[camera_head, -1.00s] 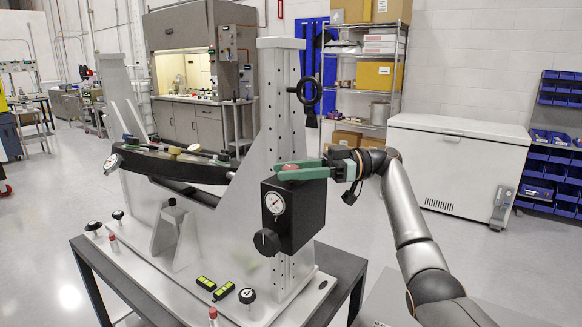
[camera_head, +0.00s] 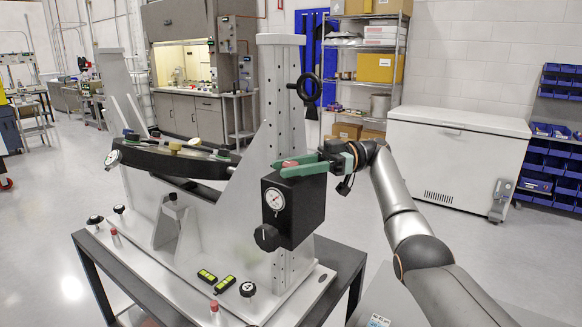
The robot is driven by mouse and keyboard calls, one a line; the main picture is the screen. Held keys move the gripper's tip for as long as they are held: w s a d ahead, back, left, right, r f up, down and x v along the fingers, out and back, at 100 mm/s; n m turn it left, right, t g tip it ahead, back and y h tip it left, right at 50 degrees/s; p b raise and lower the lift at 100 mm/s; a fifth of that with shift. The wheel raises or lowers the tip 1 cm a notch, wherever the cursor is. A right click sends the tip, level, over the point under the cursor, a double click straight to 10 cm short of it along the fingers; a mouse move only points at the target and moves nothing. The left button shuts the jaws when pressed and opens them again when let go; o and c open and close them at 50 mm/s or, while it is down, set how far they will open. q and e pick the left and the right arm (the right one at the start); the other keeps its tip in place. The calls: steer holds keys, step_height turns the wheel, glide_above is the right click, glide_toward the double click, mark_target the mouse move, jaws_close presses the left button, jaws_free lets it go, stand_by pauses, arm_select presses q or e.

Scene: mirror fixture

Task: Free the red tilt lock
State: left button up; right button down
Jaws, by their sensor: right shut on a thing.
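The red tilt lock (camera_head: 289,163) is a small red knob on top of a black box (camera_head: 302,212) with a dial gauge (camera_head: 275,199) and a black side knob. The box is mounted on the near upright (camera_head: 282,100) of the silver mirror fixture. My right gripper (camera_head: 292,166) reaches in from the right with green fingers. It is shut on the red tilt lock, and its fingers partly hide the lock. My left gripper is not in view.
The fixture's curved black mirror cell (camera_head: 172,163) spans between the uprights. A black handwheel (camera_head: 308,88) sticks out above my gripper. A white chest freezer (camera_head: 457,160) stands behind.

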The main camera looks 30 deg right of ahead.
mark_target(290, 164)
steer(key=shift+c, duration=2.2)
jaws_free()
step_height(290, 164, up, 3)
steer(key=shift+s+a+r+b, duration=0.1)
steer(key=shift+a+b, duration=0.05)
steer(key=shift+b, duration=0.15)
steer(key=s+a+r+b, duration=0.5)
steer(key=s+a+r, duration=0.2)
steer(key=s, duration=0.5)
step_height(290, 164, up, 3)
steer(key=shift+f, duration=0.1)
steer(key=shift+w, duration=0.1)
